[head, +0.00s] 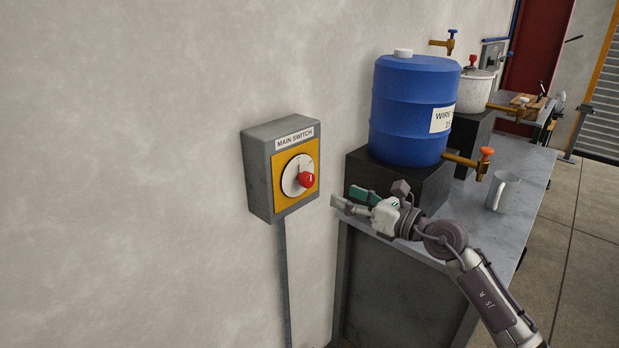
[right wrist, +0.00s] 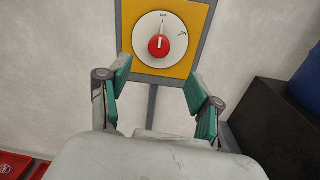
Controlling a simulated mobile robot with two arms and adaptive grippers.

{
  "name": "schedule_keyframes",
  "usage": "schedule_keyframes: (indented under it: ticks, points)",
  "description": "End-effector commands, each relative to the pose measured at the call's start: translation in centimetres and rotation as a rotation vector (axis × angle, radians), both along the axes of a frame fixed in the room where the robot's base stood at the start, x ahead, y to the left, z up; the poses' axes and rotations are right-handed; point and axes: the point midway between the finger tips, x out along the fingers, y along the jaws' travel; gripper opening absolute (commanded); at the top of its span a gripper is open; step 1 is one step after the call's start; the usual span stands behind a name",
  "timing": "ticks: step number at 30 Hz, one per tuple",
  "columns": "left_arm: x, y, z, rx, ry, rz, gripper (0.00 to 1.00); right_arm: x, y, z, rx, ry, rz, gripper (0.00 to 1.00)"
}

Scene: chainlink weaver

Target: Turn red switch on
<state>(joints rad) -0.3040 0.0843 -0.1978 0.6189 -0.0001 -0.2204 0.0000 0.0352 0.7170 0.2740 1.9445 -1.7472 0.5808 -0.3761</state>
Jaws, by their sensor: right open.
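The red switch (head: 307,180) is a round red knob on a white dial over a yellow plate, on the front of a grey wall box labelled "MAIN SWITCH" (head: 283,165). In the right wrist view the red knob (right wrist: 158,46) is at the top middle, and its white mark points straight up. My right gripper (head: 349,200) is open and empty, to the right of and slightly below the knob, apart from it. In the right wrist view its two teal-padded fingers (right wrist: 158,95) are spread below the knob. My left gripper is not in view.
A grey table (head: 521,163) stands to the right of the box. A conduit (head: 284,280) runs down the wall below the box. The wall left of it is bare.

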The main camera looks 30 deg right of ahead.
Motion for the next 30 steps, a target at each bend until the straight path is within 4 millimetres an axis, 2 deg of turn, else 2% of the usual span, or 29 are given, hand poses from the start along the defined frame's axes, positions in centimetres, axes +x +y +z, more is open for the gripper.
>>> schedule_keyframes:
  ticks: [1, 9, 15, 21, 29, 30]
  points:
    - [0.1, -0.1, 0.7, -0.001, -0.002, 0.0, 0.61, 1.1, 0.4, 0.5, 0.004, -0.003, 0.0, 0.64]
    - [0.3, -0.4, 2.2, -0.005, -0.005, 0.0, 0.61, 6.5, 2.5, 0.4, 0.008, -0.002, -0.001, 0.64]
    - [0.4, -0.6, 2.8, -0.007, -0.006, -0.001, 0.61, 9.3, 3.6, 0.2, 0.007, -0.001, -0.002, 0.64]
    - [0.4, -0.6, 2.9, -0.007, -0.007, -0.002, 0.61, 10.5, 4.1, 0.1, 0.006, -0.001, 0.0, 0.64]
    - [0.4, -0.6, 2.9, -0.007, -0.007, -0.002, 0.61, 10.5, 4.2, 0.0, 0.004, 0.0, 0.0, 0.64]
    - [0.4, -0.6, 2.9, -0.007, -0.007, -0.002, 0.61, 10.5, 4.2, 0.0, 0.004, 0.0, 0.0, 0.59]
